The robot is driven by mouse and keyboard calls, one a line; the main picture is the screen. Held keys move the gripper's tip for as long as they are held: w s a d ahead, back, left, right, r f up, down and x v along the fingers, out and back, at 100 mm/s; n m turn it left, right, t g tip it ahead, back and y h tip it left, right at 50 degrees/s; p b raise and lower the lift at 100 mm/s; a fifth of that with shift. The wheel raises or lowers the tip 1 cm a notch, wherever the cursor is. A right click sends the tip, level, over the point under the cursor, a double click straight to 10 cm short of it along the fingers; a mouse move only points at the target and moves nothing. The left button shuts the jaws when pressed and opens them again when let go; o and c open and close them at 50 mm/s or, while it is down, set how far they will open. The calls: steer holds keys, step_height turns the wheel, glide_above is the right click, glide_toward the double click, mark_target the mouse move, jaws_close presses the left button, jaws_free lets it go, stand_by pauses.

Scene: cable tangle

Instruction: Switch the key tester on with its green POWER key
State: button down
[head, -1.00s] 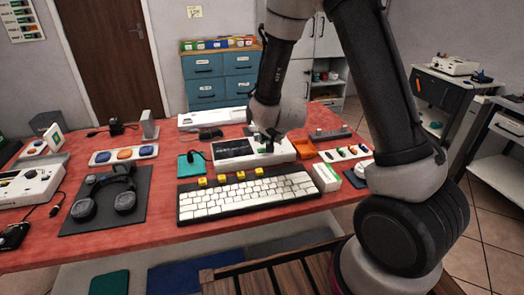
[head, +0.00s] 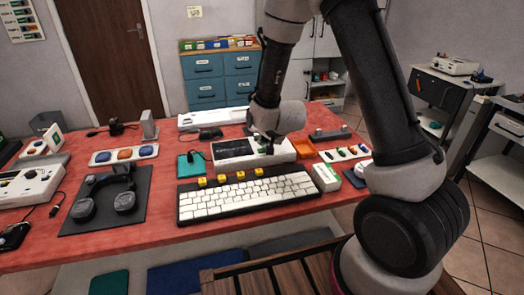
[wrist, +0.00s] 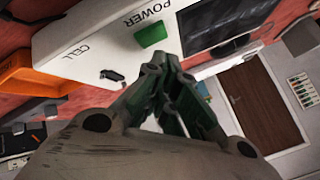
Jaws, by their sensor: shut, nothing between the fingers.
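The key tester (head: 228,160) is a white box on the red table behind the keyboard, with a dark screen. In the wrist view its white top (wrist: 98,40) shows the printed words POWER and CELL. The green POWER key (wrist: 151,35) sits beside the POWER label and the dark screen (wrist: 225,20). My gripper (wrist: 160,62) is shut and empty, with its tips close to the green key. I cannot tell whether they touch it. In the head view my gripper (head: 268,147) is low over the tester's right part and largely hides the key.
A white keyboard (head: 248,199) with yellow keys above it lies in front of the tester. An orange tray (head: 305,148) stands close at its right, a teal pad (head: 191,165) at its left. Headphones (head: 105,195) lie on a dark mat further left.

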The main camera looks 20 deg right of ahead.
mark_target(264, 149)
steer(key=shift+f, duration=0.15)
stand_by(0.4)
steer(key=shift+f, duration=0.3)
steer(key=shift+f, duration=0.45)
stand_by(0.5)
steer(key=shift+r, duration=0.9)
step_height(264, 149, up, 6)
stand_by(0.4)
